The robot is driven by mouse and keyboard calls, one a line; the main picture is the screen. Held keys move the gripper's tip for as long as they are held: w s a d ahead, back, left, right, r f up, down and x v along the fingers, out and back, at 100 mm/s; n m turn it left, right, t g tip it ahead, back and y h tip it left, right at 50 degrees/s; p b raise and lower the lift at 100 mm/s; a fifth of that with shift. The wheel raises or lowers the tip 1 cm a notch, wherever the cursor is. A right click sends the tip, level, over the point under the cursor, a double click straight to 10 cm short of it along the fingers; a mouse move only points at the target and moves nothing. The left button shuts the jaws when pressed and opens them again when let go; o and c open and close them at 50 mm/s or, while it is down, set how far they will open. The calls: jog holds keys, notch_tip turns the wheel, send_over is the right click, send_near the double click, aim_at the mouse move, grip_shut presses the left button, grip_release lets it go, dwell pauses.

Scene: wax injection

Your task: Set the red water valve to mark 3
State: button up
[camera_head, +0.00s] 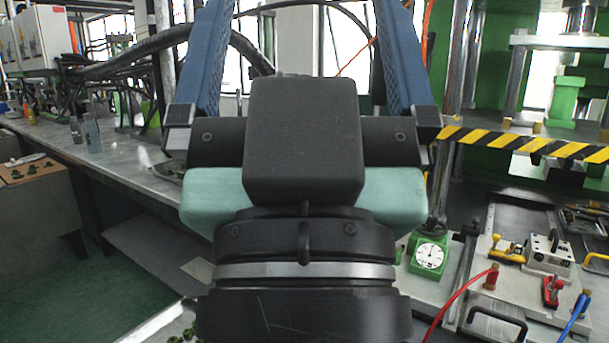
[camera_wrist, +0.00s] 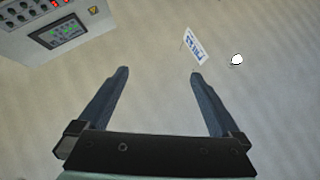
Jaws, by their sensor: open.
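My gripper (camera_wrist: 158,73) is open and empty, its two blue fingers spread wide in the wrist view. In the head view its dark body and blue fingers fill the middle. I cannot make out a red water valve with marks in either view. A small white tag with blue lettering (camera_wrist: 196,46) lies ahead of the right finger in the wrist view, on a pale surface. A small white round thing (camera_wrist: 237,60) is to its right; I cannot tell what it is. No contact with the gripper shows.
A grey control panel with a screen (camera_wrist: 62,32) is at the wrist view's top left. In the head view, a green dial gauge (camera_head: 428,256), a red hose fitting (camera_head: 490,277) and a red clamp (camera_head: 552,290) sit right. A striped bar (camera_head: 530,144) crosses behind. A long bench (camera_head: 130,155) runs left.

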notch_tip(320, 180, up, 11)
jog(key=p, duration=0.8)
